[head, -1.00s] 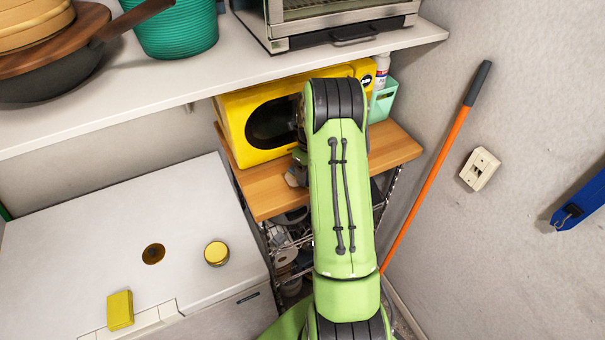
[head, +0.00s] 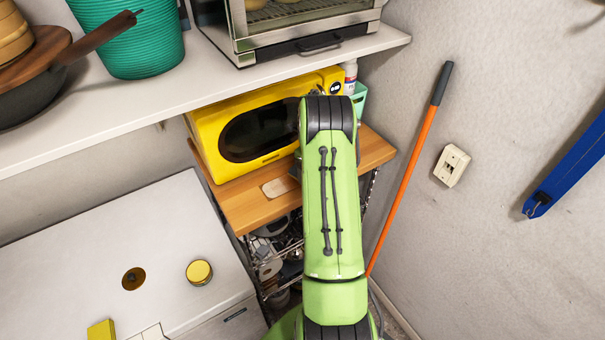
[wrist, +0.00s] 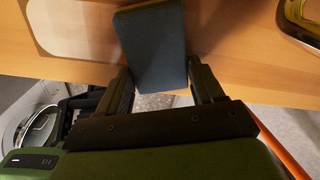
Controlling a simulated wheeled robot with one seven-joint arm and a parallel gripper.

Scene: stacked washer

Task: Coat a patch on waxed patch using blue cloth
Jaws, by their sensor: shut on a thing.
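My gripper (wrist: 163,84) is shut on a dark blue folded cloth (wrist: 150,42), which sticks out beyond the fingertips. The cloth is over the wooden top of the rack, beside a pale patch with rounded corners. I take this for the waxed patch (wrist: 72,28); it also shows in the head view (head: 277,187), in front of the yellow microwave. The cloth is to the right of the patch in the wrist view. I cannot tell if the cloth touches the wood. In the head view my arm hides the gripper and cloth.
The yellow microwave (head: 214,155) stands at the back of the wooden top (head: 240,212). A white shelf (head: 200,92) with a toaster oven (head: 300,28) hangs above. A white appliance (head: 70,255) at left bears a round tin (head: 199,272) and yellow block (head: 102,331). An orange-handled pole (head: 405,175) leans right.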

